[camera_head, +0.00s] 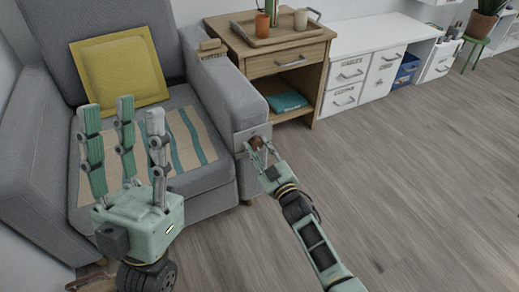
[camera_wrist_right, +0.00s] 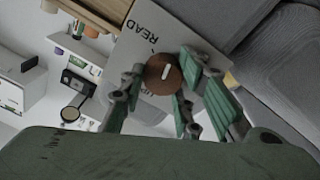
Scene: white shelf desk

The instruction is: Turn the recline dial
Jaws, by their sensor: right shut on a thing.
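The recline dial is a round brown knob (camera_head: 256,142) on a pale plate (camera_head: 243,136) at the front of the grey armchair's right armrest. In the right wrist view the dial (camera_wrist_right: 160,76) shows a white mark on its face, and the plate (camera_wrist_right: 152,32) reads "READ"; other lettering is partly hidden by the fingers. My right gripper (camera_head: 263,149) is shut on the dial, its green fingers around the knob (camera_wrist_right: 160,85). My left gripper (camera_head: 123,110) is open and empty, fingers pointing up, in front of the armchair seat.
The grey armchair (camera_head: 225,92) holds a yellow cushion (camera_head: 120,70) and a striped cloth (camera_head: 190,140). A wooden side table (camera_head: 290,62) with a tray (camera_head: 285,32) stands beside it. White drawers (camera_head: 365,75) run along the wall. The wood floor at right is clear.

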